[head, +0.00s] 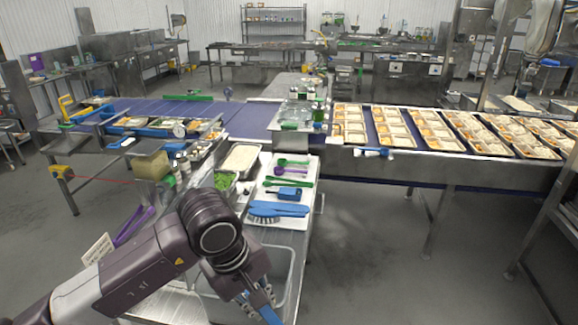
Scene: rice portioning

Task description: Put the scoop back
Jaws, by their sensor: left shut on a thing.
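My left gripper (252,299) is at the bottom of the head view, over a pale open bin (289,262). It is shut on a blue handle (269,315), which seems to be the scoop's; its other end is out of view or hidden. A white tray (311,178) lies on the steel table beyond the gripper. On it lie green and purple scoops (290,162), a blue scoop-like tool (285,192) and a blue brush (278,210). My right gripper is not in view.
A pan of rice (241,158) and a container of green food (224,180) stand left of the tray. A conveyor with several filled meal trays (440,134) runs at the right. Purple-handled tools (134,226) are at the left. Floor is clear at right.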

